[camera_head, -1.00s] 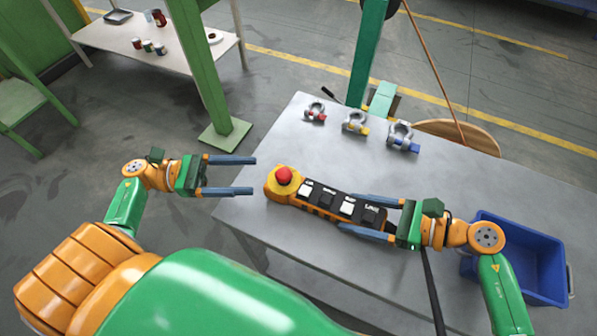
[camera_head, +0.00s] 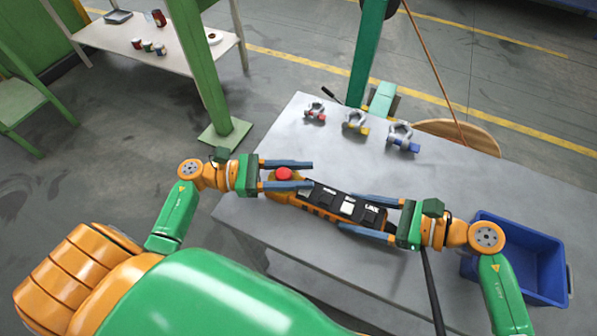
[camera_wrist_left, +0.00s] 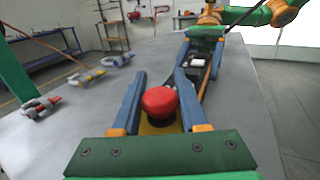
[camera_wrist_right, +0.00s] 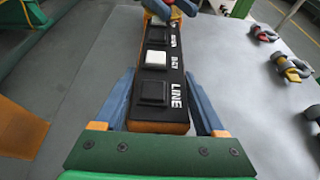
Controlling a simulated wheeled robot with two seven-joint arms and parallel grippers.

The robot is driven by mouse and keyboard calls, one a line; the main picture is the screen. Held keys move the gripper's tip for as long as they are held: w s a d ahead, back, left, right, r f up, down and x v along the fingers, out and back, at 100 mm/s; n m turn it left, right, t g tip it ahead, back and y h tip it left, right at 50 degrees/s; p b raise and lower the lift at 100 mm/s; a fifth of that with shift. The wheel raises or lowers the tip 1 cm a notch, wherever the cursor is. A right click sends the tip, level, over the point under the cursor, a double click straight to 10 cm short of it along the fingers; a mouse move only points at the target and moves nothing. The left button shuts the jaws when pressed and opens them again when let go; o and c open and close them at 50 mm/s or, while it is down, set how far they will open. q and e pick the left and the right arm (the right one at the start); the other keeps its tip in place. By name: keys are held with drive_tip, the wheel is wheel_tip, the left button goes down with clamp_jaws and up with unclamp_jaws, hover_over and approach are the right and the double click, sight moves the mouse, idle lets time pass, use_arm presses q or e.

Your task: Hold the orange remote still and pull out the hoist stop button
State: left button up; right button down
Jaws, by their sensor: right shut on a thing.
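The orange remote (camera_head: 322,208) lies on the grey table, with a black face and black and white buttons. My right gripper (camera_head: 353,213) is shut on its near end, one finger along each side; the right wrist view shows the remote (camera_wrist_right: 158,92) between the fingers. The red stop button (camera_head: 284,174) is at the remote's left end. My left gripper (camera_head: 312,175) is open around that end, and in the left wrist view the red button (camera_wrist_left: 159,102) sits between its fingers with gaps on both sides. Part of the remote's left end is hidden by a finger.
Three shackles with red (camera_head: 315,112), yellow (camera_head: 355,123) and blue (camera_head: 402,137) pins stand at the table's back. A blue bin (camera_head: 522,240) is at the right. A black cable (camera_head: 432,290) runs off the front edge. The table between remote and shackles is clear.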

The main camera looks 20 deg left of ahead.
use_arm(q)
clamp_jaws()
